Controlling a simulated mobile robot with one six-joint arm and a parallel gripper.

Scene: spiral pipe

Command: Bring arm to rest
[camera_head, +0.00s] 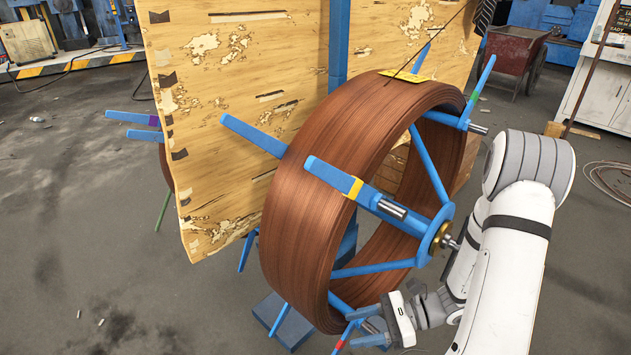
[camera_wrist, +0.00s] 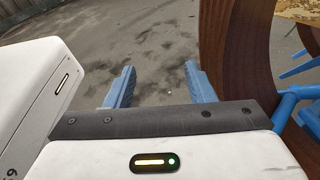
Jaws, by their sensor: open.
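My gripper (camera_head: 369,334) is low at the front of the spool, near its lower right rim. In the wrist view its two blue fingers (camera_wrist: 160,88) stand wide apart with only grey floor between them. The gripper is open and empty. The large brown coil (camera_head: 310,215) sits upright on a blue spoked reel (camera_head: 425,235). In the wrist view the coil (camera_wrist: 236,60) rises just right of the right finger. I cannot tell whether that finger touches it. My white arm comes in from the right and hides part of the floor beside the reel.
A worn wooden board (camera_head: 220,110) stands behind the coil on a blue post (camera_head: 339,40). Blue arms with coloured bands stick out from the reel. A red cart (camera_head: 515,50) and a white cabinet (camera_head: 600,85) stand at the back right. The floor at left is mostly clear.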

